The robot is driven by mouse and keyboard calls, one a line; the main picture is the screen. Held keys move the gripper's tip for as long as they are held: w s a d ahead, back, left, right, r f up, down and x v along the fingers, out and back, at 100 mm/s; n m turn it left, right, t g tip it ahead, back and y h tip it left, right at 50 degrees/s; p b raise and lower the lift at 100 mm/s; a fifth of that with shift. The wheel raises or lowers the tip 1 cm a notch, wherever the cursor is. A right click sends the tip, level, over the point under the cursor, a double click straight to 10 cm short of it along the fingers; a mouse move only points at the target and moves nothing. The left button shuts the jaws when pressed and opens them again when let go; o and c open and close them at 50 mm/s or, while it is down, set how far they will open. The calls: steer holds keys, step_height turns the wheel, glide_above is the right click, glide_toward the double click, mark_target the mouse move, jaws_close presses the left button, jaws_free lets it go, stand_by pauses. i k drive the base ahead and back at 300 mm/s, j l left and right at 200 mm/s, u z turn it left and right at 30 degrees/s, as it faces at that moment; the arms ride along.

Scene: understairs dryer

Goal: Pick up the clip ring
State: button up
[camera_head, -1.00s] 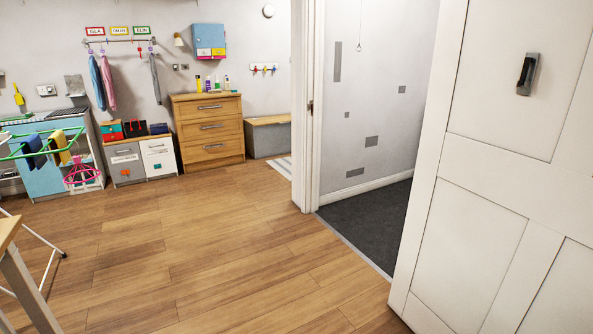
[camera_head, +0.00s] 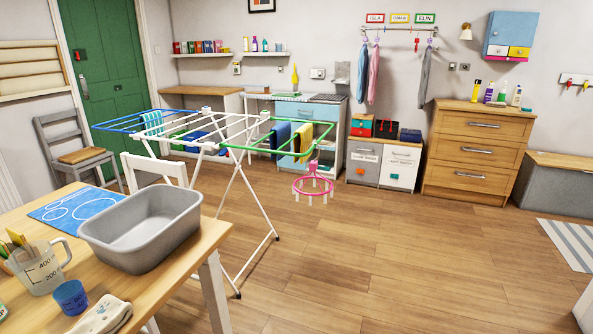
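The clip ring (camera_head: 312,186) is a pink ring with several pale clips hanging below it and a pink hanger top. My gripper is not in view.
A wooden table (camera_head: 190,270) at the front left holds a grey basin (camera_head: 142,230), a measuring jug (camera_head: 38,268) and a blue cup (camera_head: 70,297). The floor (camera_head: 410,260) at centre right is clear.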

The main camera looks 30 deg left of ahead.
mark_target(313, 164)
steer(key=i+l+u, duration=0.1)
steer(key=i+u, duration=0.25)
steer(key=i, duration=1.55)
steer(key=i+l+u, duration=0.1)
steer(key=i+u, duration=0.35)
steer(key=i+l+u, duration=0.3)
steer(key=i+u, duration=0.4)
steer(key=k, duration=0.1)
